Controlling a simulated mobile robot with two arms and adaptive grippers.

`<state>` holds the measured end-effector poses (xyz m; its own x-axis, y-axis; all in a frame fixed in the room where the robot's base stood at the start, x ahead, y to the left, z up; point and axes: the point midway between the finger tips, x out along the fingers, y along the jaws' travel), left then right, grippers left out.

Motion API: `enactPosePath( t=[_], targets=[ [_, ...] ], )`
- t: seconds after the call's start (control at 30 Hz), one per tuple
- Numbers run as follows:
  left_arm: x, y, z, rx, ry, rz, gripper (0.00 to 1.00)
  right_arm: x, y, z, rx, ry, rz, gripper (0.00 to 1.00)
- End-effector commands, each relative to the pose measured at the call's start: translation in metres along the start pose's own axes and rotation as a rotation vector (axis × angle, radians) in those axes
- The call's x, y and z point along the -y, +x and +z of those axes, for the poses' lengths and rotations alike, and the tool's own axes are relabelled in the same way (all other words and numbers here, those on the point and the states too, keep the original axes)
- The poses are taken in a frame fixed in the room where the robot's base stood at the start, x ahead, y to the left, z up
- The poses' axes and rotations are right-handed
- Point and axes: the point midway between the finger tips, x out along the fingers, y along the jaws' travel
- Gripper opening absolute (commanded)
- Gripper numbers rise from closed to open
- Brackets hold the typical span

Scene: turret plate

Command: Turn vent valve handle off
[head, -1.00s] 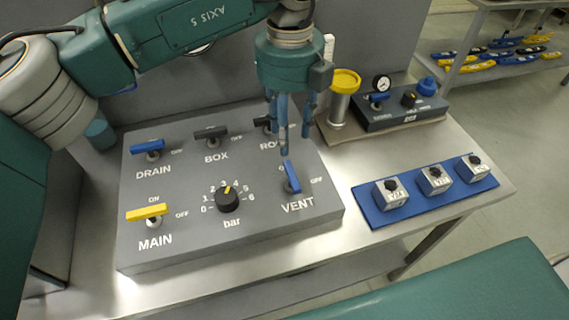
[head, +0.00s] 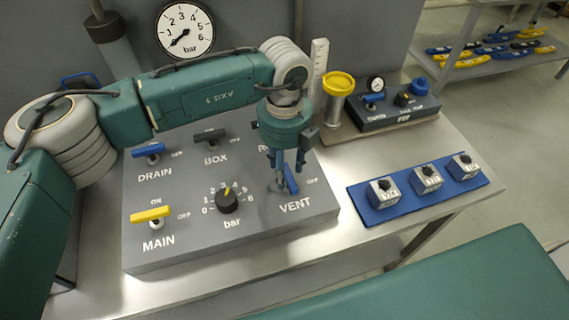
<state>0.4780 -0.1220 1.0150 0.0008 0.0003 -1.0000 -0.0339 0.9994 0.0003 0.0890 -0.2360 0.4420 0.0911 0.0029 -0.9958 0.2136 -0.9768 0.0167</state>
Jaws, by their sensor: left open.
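The vent valve handle (head: 291,178) is a blue lever on the grey sloped panel (head: 230,250), above the VENT label. It stands nearly lengthwise, slanting up and left, and not toward the OFF mark at its right. My left gripper (head: 285,188) points down at the handle with its fingers open. One finger is just left of the handle and partly hides it. Whether the fingers touch it I cannot tell. My right gripper is not in view.
The panel also carries the yellow MAIN handle (head: 151,214), blue DRAIN handle (head: 148,150), dark BOX handle (head: 210,136) and black bar knob (head: 228,201). A yellow-topped cylinder (head: 338,85) stands behind. A blue mat (head: 376,213) with metal blocks lies right.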

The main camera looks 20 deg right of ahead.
Motion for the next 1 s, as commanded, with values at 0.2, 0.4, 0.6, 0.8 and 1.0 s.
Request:
enactPosePath(
  t=[0.2, 0.4, 0.6, 0.8, 1.0],
  targets=[
    [0.000, 0.000, 0.000, 0.000, 0.000, 0.000, 0.26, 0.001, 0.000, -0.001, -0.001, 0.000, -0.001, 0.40],
    [0.000, 0.000, 0.000, 0.000, 0.000, 0.000, 0.00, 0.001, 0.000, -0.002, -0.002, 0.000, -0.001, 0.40],
    [0.001, 0.001, 0.000, 0.000, 0.013, -0.001, 0.00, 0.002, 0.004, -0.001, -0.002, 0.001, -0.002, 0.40],
    [0.002, 0.003, 0.001, 0.001, 0.083, -0.002, 0.00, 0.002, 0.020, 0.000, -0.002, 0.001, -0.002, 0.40],
    [0.005, 0.005, 0.002, 0.003, 0.227, -0.002, 0.00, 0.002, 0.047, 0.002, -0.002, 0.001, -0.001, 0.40]
  ],
)
